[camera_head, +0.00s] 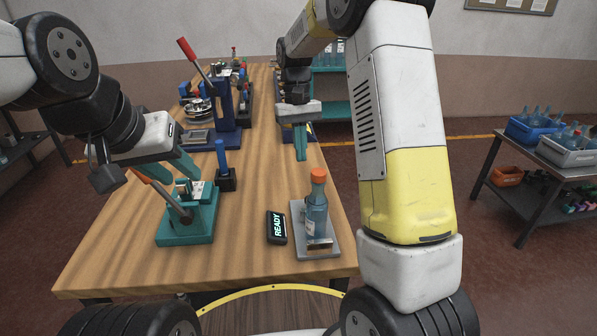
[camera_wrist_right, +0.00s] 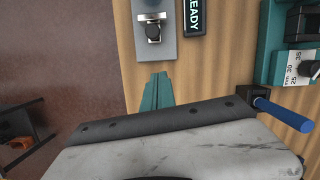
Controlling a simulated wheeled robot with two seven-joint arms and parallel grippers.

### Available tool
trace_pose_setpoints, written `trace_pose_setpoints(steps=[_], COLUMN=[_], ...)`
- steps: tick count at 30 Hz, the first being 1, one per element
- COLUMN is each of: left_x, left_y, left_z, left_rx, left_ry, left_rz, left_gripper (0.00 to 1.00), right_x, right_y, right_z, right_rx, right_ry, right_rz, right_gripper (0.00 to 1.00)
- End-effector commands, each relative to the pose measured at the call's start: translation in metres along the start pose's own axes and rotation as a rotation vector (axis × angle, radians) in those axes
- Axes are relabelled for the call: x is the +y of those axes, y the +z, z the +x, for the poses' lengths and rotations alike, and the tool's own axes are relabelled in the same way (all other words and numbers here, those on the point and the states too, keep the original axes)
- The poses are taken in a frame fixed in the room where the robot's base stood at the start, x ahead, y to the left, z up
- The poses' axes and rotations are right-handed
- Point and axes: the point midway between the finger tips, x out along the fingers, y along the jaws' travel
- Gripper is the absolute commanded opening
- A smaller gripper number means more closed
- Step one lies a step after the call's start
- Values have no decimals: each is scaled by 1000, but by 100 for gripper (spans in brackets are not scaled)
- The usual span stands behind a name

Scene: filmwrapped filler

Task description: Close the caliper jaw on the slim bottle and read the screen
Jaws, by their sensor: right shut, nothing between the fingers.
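The slim bottle (camera_head: 317,212), blue with an orange cap, stands upright on a grey plate (camera_head: 331,243) near the table's front right. A small brown and metal block (camera_head: 320,246), apparently the caliper jaw, sits at its near side; whether they touch cannot be told. The black screen (camera_head: 277,227) left of the plate reads READY; it also shows in the right wrist view (camera_wrist_right: 194,16). My right gripper (camera_head: 301,158) is shut and empty, beyond the bottle, pointing down. My left gripper (camera_head: 180,172) is open, with its fingers apart above the teal lever device.
The teal lever device (camera_head: 193,233) with an orange handle and scale stands front left. A blue post (camera_head: 222,160) in a black base stands behind it. A blue press with a red lever (camera_head: 224,103) stands further back. Bare wood lies between the lever device and screen.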

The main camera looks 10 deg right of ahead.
Motion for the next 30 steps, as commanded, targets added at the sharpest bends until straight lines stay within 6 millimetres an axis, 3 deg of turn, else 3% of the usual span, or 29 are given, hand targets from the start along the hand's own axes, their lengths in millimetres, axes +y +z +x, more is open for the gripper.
trace_pose_setpoints(steps=[9, 18, 30], left_x=[0, 0, 0], left_y=[0, 0, 0], left_z=[0, 0, 0], left_rx=[0, 0, 0], left_ry=[0, 0, 0], left_rz=[0, 0, 0], left_gripper=[36, 36, 36], right_x=[0, 0, 0], right_y=[1, 35, 38], right_z=[69, 78, 79], right_rx=[-4, 0, 1], right_ry=[0, -1, -1], right_rz=[0, 1, 1], right_gripper=[0, 0, 0])
